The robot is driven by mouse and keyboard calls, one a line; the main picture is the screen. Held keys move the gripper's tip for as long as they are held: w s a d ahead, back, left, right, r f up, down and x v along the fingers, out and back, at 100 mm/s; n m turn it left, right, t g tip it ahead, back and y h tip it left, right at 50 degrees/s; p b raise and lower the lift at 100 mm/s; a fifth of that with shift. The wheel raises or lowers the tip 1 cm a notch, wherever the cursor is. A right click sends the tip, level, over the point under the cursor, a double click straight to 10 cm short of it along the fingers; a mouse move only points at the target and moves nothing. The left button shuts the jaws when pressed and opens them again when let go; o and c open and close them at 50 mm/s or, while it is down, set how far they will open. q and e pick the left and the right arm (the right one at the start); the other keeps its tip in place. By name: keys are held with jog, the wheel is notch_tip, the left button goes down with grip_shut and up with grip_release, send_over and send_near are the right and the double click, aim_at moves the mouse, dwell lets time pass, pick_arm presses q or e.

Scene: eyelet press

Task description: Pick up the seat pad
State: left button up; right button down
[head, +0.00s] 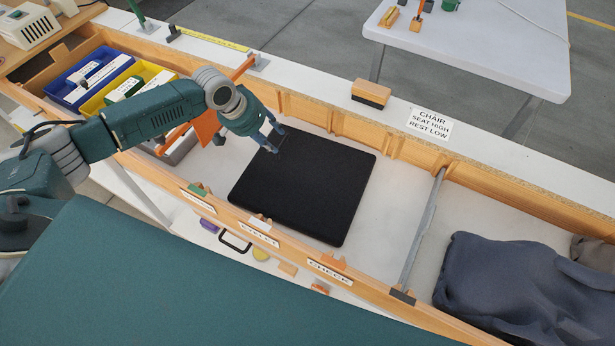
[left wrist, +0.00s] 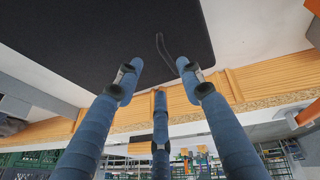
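The seat pad (head: 310,190) is a flat black square lying in the long wooden-sided tray (head: 395,200). My left gripper (head: 272,138) is at the pad's upper left edge in the head view, with its blue fingers pointing down. In the left wrist view the pad (left wrist: 110,40) fills the upper left. The left gripper's fingers (left wrist: 158,80) are spread apart with nothing between them; a thin dark strap (left wrist: 165,53) shows just beyond the tips, at the pad's edge. I cannot tell whether a finger touches the pad. My right gripper is not in view.
A metal divider bar (head: 424,232) crosses the tray right of the pad, with grey cloth (head: 510,280) beyond it. Blue (head: 88,78) and yellow (head: 122,92) bins stand at the left.

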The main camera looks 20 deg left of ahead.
aim_at(281, 146)
pick_arm(q)
jog(key=x, duration=0.2)
jog(key=shift+f, duration=0.3)
jog(key=shift+w+a+p+x, duration=0.15)
jog(key=shift+p+x, duration=0.15)
jog(key=shift+x, duration=1.05)
jog(key=shift+w+a+p+x, duration=0.15)
jog(key=shift+p+x, duration=0.1)
jog(key=shift+x, duration=1.05)
grip_shut()
jog(key=shift+r, duration=0.1)
